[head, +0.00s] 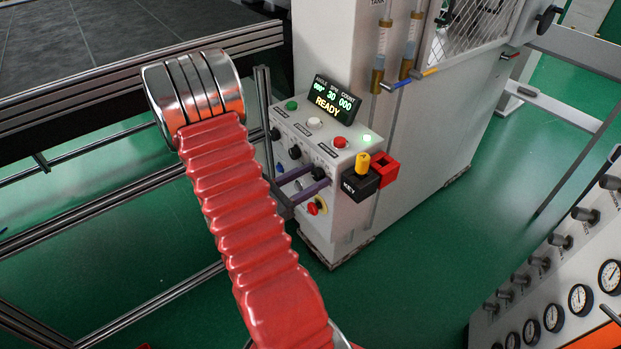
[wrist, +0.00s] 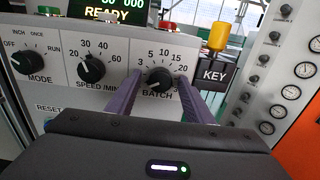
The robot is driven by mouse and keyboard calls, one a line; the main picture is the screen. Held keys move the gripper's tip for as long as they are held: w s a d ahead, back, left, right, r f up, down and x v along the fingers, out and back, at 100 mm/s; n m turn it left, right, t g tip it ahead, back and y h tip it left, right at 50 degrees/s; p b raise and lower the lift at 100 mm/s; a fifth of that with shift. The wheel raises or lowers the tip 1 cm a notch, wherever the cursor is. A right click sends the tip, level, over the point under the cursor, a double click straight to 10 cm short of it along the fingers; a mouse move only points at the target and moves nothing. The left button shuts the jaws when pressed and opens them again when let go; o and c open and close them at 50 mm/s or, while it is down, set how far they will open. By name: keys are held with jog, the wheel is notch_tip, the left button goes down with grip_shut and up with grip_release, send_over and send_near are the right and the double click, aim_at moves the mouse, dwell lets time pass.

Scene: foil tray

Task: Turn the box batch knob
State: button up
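The batch knob (wrist: 160,79) is a black ridged dial on a white control box (wrist: 100,48), at the right end of a row of knobs. Its scale runs from 3 through 5, 10, 15 and 20; its pointer setting is hard to read. My gripper (wrist: 160,82) has its two purple fingers on either side of the knob, with a narrow gap showing on each side. It looks open around the knob, not clamped. The head view shows my gripper (head: 317,176) reaching the box front at the batch knob (head: 318,173).
The mode knob (wrist: 28,61) and speed knob (wrist: 91,69) sit to the left. A black key block with a yellow top (head: 362,164) juts from the box's right side. A display (head: 337,100) reads READY. A gauge panel (head: 560,270) stands at right.

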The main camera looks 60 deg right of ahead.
jog(key=c, duration=1)
jog(key=shift+m, duration=2.9)
jog(key=o, duration=1.1)
jog(key=shift+c, duration=0.2)
